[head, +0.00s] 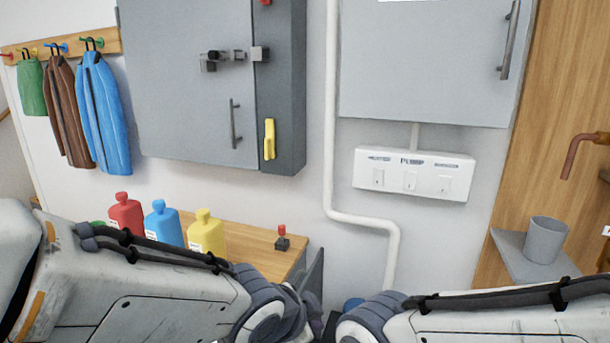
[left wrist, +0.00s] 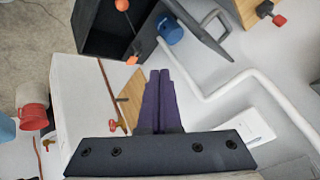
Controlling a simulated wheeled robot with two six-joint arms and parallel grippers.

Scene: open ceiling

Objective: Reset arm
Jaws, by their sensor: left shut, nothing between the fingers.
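My left gripper (left wrist: 160,76) shows in the left wrist view with its two dark purple fingers together and nothing between them. It appears apart from the things around it. In the head view my left arm comes in from the lower left and my right arm from the lower right, both bent low across the front. The head view does not clearly show either gripper's fingers. My right gripper is out of both views.
A wooden bench holds red (head: 126,214), blue (head: 163,222) and yellow (head: 207,233) bottles behind my left arm. A grey cabinet (head: 190,85), white pipe (head: 333,110) and switch panel (head: 414,173) are on the wall. A grey cup (head: 545,239) stands on a shelf at right.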

